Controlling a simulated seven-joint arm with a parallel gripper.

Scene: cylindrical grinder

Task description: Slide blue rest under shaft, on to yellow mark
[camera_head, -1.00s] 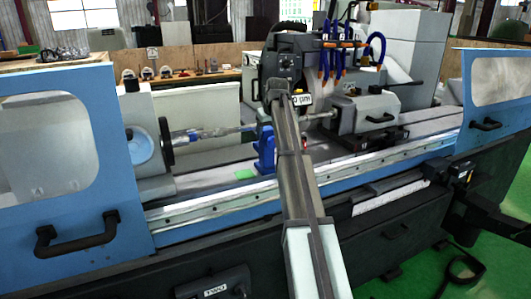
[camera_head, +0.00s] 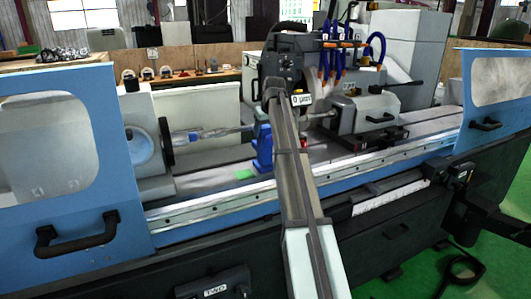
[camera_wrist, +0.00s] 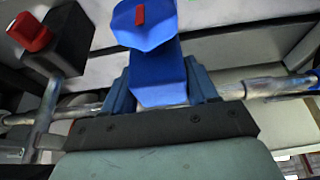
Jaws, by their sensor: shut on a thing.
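The blue rest (camera_head: 262,147) stands on the machine bed beside my arm, close to the shaft (camera_head: 215,132). In the wrist view the blue rest (camera_wrist: 155,65), with a red tab on it, sits between the fingers of my gripper (camera_wrist: 162,88), which is shut on it. The shaft (camera_wrist: 250,88) runs across behind the rest in that view; I cannot tell whether they touch. No clearly yellow mark shows. My gripper is mostly hidden behind my arm in the head view.
The headstock chuck (camera_head: 166,141) is at the left, the grinding head (camera_head: 285,65) behind my arm, and the tailstock (camera_head: 375,110) at the right. In the wrist view a dark block with a red knob (camera_wrist: 30,32) is at upper left. Blue doors flank the opening.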

